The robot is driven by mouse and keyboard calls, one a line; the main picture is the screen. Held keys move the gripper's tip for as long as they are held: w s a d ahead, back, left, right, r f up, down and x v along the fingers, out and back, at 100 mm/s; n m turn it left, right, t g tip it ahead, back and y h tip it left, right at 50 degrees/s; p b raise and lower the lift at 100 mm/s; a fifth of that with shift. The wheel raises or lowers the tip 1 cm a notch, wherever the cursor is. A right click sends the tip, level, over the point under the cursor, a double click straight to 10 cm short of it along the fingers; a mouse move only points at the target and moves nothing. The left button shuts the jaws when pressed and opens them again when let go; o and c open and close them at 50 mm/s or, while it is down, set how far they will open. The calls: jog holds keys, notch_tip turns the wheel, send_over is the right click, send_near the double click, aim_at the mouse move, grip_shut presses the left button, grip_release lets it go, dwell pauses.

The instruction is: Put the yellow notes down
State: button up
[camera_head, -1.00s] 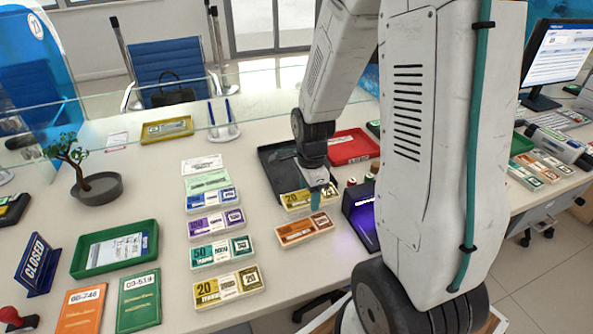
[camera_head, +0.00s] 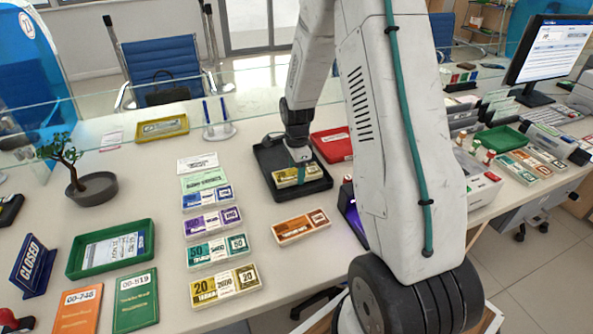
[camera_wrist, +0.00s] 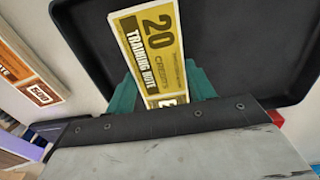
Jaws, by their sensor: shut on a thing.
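My gripper (camera_head: 298,160) is shut on a bundle of yellow 20 notes (camera_head: 292,176). In the wrist view the yellow notes (camera_wrist: 162,48) stand between the teal fingertips (camera_wrist: 162,92). The notes are over the black tray (camera_head: 262,160), inside its rim as seen from the head camera. The black tray (camera_wrist: 230,50) fills much of the wrist view behind the notes. I cannot tell whether the notes touch the tray floor. Another yellow 20 bundle (camera_head: 226,286) lies at the front of the row on the counter.
An orange bundle (camera_head: 302,226) lies in front of the black tray. Teal (camera_head: 218,250) and purple (camera_head: 212,220) bundles lie to its left. A red tray (camera_head: 334,144) stands close behind on the right. A green tray (camera_head: 76,262) is at the left.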

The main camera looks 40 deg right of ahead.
jog(key=shift+f, duration=0.2)
jog(key=o, duration=1.1)
jog(key=s+a+r+n, duration=0.2)
jog(key=a+r, duration=0.1)
jog(key=r, duration=0.7)
jog(key=s+a+r+n, duration=0.2)
jog(key=s+r, duration=0.1)
jog(key=r, duration=0.7)
jog(key=s+a+r+n, duration=0.2)
jog(key=s+a+n, duration=0.2)
jog(key=s, duration=0.4)
jog(key=s+a+r+n, duration=0.3)
jog(key=s+a+n, duration=0.1)
jog(key=s+n, duration=0.3)
jog(key=s+a+r+n+t, duration=0.1)
jog(key=s+a+r+n, duration=0.2)
jog(key=s+n, duration=0.3)
jog(key=s+a, duration=0.1)
jog(key=s, duration=0.2)
jog(key=shift+s+a, duration=0.2)
